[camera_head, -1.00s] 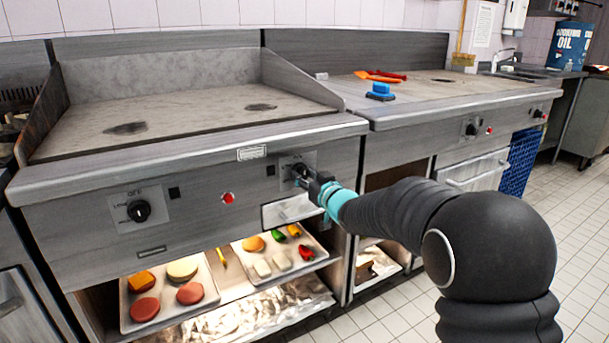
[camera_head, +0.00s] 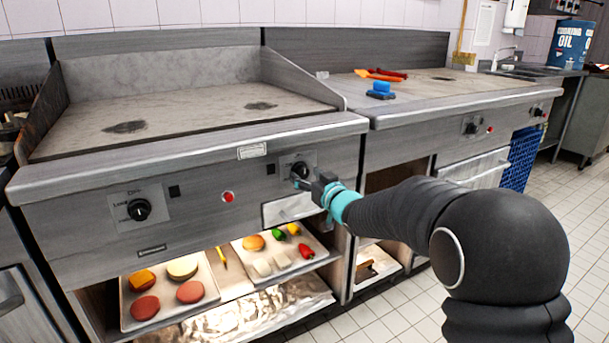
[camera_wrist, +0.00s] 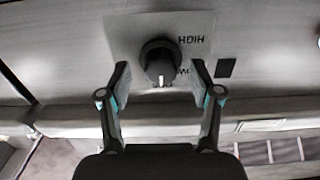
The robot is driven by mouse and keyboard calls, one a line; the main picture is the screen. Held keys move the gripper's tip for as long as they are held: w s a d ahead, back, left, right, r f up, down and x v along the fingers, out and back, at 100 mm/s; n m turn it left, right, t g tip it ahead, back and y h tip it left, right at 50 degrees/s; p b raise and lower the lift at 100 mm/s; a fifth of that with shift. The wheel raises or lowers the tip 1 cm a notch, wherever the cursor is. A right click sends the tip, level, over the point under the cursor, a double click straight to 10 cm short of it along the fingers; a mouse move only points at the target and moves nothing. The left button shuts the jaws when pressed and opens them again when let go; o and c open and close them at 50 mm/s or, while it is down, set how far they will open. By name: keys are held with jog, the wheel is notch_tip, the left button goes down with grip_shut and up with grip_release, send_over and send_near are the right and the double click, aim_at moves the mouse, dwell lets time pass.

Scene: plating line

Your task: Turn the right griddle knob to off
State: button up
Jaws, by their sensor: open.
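The right griddle knob (camera_head: 299,170) is black and round, on a pale plate on the front panel of the left griddle. In the wrist view the knob (camera_wrist: 158,60) has a white mark pointing down in the picture. HIGH and part of LOW are readable to its right; no OFF label is readable there. My gripper (camera_head: 312,181) is just in front of the knob. In the wrist view my gripper (camera_wrist: 161,76) is open, one finger on each side of the knob, with visible gaps and nothing held.
The left griddle knob (camera_head: 139,210) and a red light (camera_head: 228,197) are on the same panel. Food trays (camera_head: 205,312) sit on the shelf below. A second griddle (camera_head: 430,88) with a blue scrubber (camera_head: 381,90) stands to the right. Open tiled floor lies at right.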

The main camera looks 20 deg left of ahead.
jog(key=v, duration=1)
jog(key=shift+s+d, duration=0.2)
jog(key=shift+d, duration=0.1)
jog(key=w+d+f+m+h, duration=0.1)
jog(key=d+f+m+h, duration=0.1)
jog(key=d+f+h, duration=0.55)
jog(key=s+d+f+m+g+h, duration=0.2)
jog(key=s+d+f+g+h, duration=0.1)
jog(key=s+d+f, duration=0.3)
jog(key=s+d+r+m+g+h, duration=0.1)
jog(key=s+d+r+m, duration=0.2)
jog(key=s+d, duration=0.7)
jog(key=s+d+r+m+g+h, duration=0.2)
jog(key=s+d+r, duration=0.3)
jog(key=s+d, duration=0.5)
jog(key=s, duration=0.8)
jog(key=shift+s+d+m, duration=0.15)
jog(key=shift+d+m, duration=0.1)
jog(key=shift+m, duration=0.15)
